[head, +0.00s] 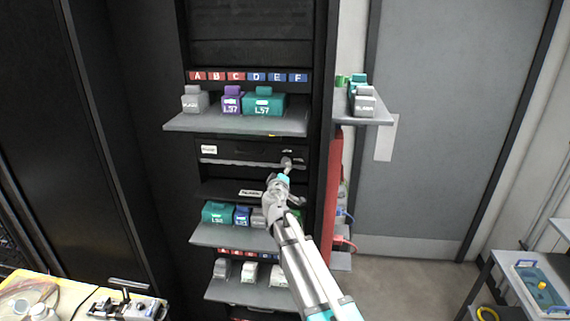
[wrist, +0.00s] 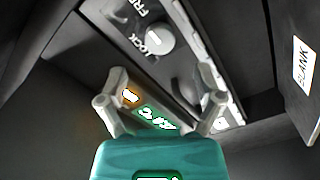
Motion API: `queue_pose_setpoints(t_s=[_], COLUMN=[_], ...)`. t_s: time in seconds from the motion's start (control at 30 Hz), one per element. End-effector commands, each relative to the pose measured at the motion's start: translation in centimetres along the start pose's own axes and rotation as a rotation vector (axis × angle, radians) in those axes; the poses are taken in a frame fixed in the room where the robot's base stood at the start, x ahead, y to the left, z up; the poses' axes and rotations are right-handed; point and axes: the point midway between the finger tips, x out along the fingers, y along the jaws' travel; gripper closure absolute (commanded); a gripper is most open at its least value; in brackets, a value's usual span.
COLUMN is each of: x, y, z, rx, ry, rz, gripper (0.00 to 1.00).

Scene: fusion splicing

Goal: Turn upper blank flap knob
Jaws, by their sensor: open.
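The upper blank flap (head: 240,151) is a dark panel in the rack with a white label. A grey strip runs below it, and the small knob shows at its right end (head: 287,162). In the wrist view the round pale knob (wrist: 160,38) sits on a grey plate marked "lock" and a partly cut-off "FR". My gripper (head: 284,176) is just below the knob in the head view. In the wrist view its two fingers (wrist: 161,76) are apart and empty, with the knob beyond the tips. I cannot tell how far the tips are from it.
A shelf (head: 180,122) with grey, purple and teal modules juts out above the flap. Another shelf (head: 210,236) with modules is below. A side shelf (head: 375,117) stands at the right. A white "BLANK" label (wrist: 304,66) shows at the right of the wrist view.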

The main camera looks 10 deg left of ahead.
Motion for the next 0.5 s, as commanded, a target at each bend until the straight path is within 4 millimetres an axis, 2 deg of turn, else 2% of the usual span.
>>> queue_pose_setpoints(t_s=[0.03, 0.2, 0.5], x=[1.2, 3.7, 6.6], y=[-0.1, -0.1, 0.0], z=[-0.1, -0.1, 0.0], rx=[0.0, 0.0, 0.0], ry=[-0.001, 0.0, 0.0], rz=[0.001, 0.0, 0.0], gripper=[0.15, 0.15, 0.15])
